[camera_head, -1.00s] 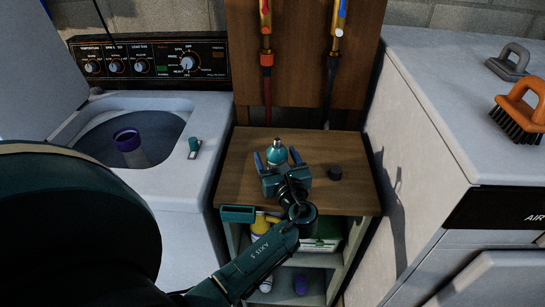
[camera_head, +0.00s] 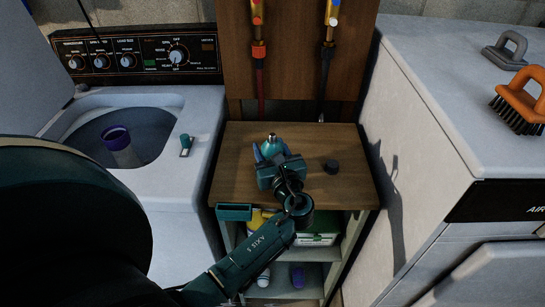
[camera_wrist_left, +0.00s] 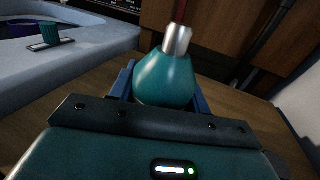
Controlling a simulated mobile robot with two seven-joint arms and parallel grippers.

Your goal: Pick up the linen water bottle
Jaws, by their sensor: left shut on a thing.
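The water bottle (camera_head: 271,146) is teal with a silver cap and stands upright on the wooden shelf top (camera_head: 235,172). In the left wrist view the bottle (camera_wrist_left: 165,76) rises between blue fingers, straight ahead of the palm. My left gripper (camera_head: 270,155) is shut on the bottle's body. The gripper hides the bottle's lower part, so I cannot tell whether its base touches the wood. My right gripper is not in view.
A washer (camera_head: 180,190) with an open tub stands left.

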